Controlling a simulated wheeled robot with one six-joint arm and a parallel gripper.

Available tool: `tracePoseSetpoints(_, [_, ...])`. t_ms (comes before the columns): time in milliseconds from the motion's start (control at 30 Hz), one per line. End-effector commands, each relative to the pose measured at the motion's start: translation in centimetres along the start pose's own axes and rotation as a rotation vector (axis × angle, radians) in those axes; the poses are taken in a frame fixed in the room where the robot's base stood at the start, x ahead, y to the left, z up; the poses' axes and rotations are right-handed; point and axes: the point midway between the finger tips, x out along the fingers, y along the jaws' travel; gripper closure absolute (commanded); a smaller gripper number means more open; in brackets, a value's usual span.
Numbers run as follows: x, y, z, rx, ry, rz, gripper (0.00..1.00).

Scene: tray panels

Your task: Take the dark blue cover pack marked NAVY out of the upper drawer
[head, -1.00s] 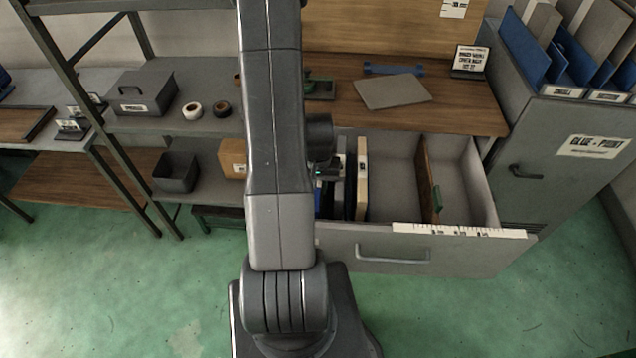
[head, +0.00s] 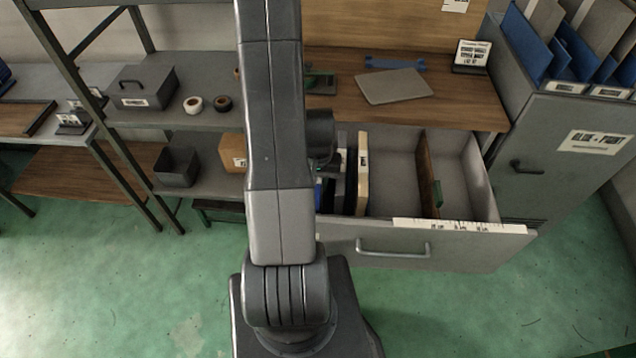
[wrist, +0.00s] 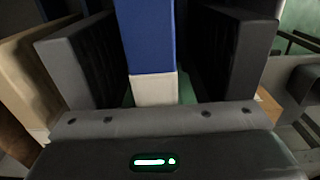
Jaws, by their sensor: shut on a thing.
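In the wrist view a blue pack (wrist: 147,38) with a blank-looking white lower part stands between the two dark fingers of my gripper (wrist: 158,68), which is shut on it. No marking on it is readable. In the head view the open upper drawer (head: 470,251) has a strip of blue (head: 319,196) just right of my arm, at the drawer's left part. I cannot tell whether this is the same pack. My arm hides most of the gripper and the drawer's left end there.
A black pack (head: 350,182) and a cream pack (head: 362,172) stand upright right of the blue strip. The worktop (head: 465,105) behind holds a grey plate (head: 394,86).

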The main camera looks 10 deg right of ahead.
Motion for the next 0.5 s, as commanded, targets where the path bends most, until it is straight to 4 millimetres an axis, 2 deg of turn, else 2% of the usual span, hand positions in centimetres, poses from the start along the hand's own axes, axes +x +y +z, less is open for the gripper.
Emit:
tracePoseSetpoints(33, [-0.8, 0.0, 0.0, 0.0, 0.001, 0.0, 1.0])
tracePoseSetpoints(500, [-4.6, 0.0, 0.0, 0.0, 0.001, 0.0, 1.0])
